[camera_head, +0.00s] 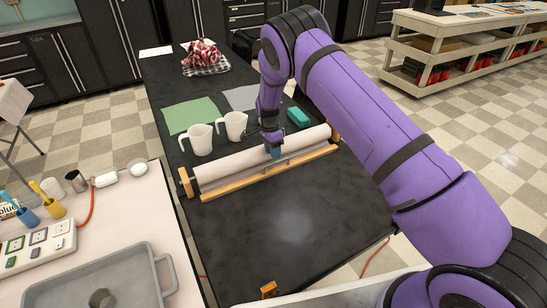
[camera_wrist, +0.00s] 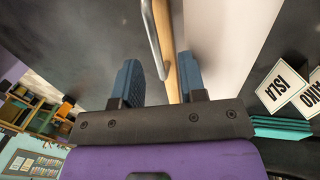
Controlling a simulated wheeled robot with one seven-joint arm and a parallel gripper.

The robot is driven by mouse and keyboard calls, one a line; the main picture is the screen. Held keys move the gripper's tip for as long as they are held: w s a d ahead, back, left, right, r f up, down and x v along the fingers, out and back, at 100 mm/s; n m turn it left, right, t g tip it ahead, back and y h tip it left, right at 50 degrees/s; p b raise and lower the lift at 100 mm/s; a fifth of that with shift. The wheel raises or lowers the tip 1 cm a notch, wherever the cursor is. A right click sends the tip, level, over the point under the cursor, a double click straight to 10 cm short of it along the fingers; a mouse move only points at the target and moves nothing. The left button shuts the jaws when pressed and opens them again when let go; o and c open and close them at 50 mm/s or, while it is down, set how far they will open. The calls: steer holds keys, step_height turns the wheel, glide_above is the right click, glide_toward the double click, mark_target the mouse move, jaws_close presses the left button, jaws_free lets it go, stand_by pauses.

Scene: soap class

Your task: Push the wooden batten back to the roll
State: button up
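The wooden batten (camera_head: 235,184) is a long pale strip along the front of the white paper roll (camera_head: 225,167) on the black table. A gap shows between batten and roll toward the left. My gripper (camera_head: 273,150) is down at the roll's right half, close to the batten. In the wrist view my gripper (camera_wrist: 158,80) has its two blue fingers apart. The batten (camera_wrist: 164,38) and a grey metal bar (camera_wrist: 152,42) run through the space between them, the batten nearer the right finger. I cannot tell whether a finger touches it. The roll (camera_wrist: 222,35) lies beyond the right finger.
Two white jugs (camera_head: 200,140) (camera_head: 234,126) stand just behind the roll. A grey tray (camera_head: 60,293) is front left.

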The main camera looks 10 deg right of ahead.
step_height(320, 180, up, 8)
steer(key=w, duration=0.1)
steer(key=shift+w+a+f, duration=0.15)
steer(key=shift+a+f, duration=0.05)
steer(key=shift+a, duration=0.05)
steer(key=s+d+r+n+t+y, duration=0.1)
steer(key=s+d+r+n, duration=0.3)
steer(key=r, duration=0.7)
steer(key=s+d+r+t, duration=0.1)
steer(key=s+d+r, duration=0.2)
steer(key=s+r, duration=0.6)
steer(key=s+d+r+n+t+y, duration=0.1)
steer(key=s+d+r+n, duration=0.15)
steer(key=r, duration=1.05)
steer(key=s+d+r+n+t, duration=0.15)
steer(key=s+r, duration=0.25)
steer(key=s, duration=0.5)
steer(key=s+d+r+n+t, duration=0.1)
steer(key=s+d+r+n, duration=0.2)
steer(key=s, duration=0.6)
steer(key=s+d+n+t+h, duration=0.1)
steer(key=s+d+n, duration=0.1)
steer(key=s, duration=1.2)
steer(key=shift+s+f+n+t, duration=0.15)
steer(key=shift+n+t, duration=0.2)
steer(key=shift+n, duration=0.35)
